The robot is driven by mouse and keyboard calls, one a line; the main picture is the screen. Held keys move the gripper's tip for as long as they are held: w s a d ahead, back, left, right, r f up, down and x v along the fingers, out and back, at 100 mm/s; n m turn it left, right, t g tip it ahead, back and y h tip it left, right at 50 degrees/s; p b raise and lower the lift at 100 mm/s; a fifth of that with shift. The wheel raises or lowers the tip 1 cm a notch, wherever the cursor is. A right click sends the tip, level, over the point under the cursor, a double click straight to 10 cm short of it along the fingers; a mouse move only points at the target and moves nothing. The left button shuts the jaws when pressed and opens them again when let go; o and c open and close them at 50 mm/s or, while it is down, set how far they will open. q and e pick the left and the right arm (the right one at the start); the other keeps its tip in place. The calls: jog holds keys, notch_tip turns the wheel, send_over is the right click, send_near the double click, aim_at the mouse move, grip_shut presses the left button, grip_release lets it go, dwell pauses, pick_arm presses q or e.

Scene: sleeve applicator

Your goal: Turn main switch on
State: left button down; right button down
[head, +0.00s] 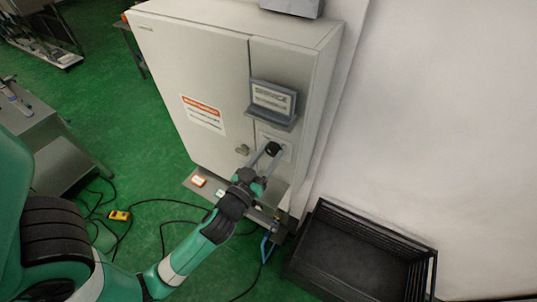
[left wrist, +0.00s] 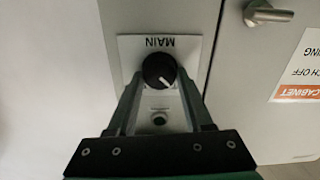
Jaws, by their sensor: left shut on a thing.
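The main switch (left wrist: 159,70) is a round black knob with a white pointer line, on a white plate (left wrist: 196,46) marked MAIN. In the left wrist view the plate appears upside down and the pointer slants toward the lower right. In the head view the knob (head: 272,149) sits on the narrow right panel of the grey cabinet (head: 200,70). My left gripper (left wrist: 158,82) is shut on the knob, with one finger on either side; it also shows in the head view (head: 268,153). My right gripper is not in view.
A metal door handle (head: 242,150) is left of the switch. A grey document holder (head: 272,103) juts out above it. A black crate (head: 355,255) stands on the floor at right. Cables and a yellow pendant (head: 119,215) lie on the green floor.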

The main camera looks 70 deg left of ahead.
pick_arm(q)
jog(key=shift+m, duration=0.3)
jog(key=m, duration=0.3)
jog(key=shift+d+r+m+p, duration=0.1)
jog(key=shift+m+p, duration=0.25)
jog(key=shift+m, duration=0.05)
jog(key=m+p, duration=0.1)
jog(key=m, duration=0.3)
jog(key=shift+w+m, duration=0.1)
jog(key=shift+m, duration=0.2)
jog(key=m+p, duration=0.1)
jog(key=m, duration=0.3)
jog(key=m+p, duration=0.1)
jog(key=m, duration=0.3)
jog(key=shift+m, duration=0.3)
jog(key=shift+f+p, duration=0.2)
jog(key=shift+p, duration=0.1)
jog(key=shift+c, duration=1.5)
grip_release()
jog(key=shift+d, duration=0.15)
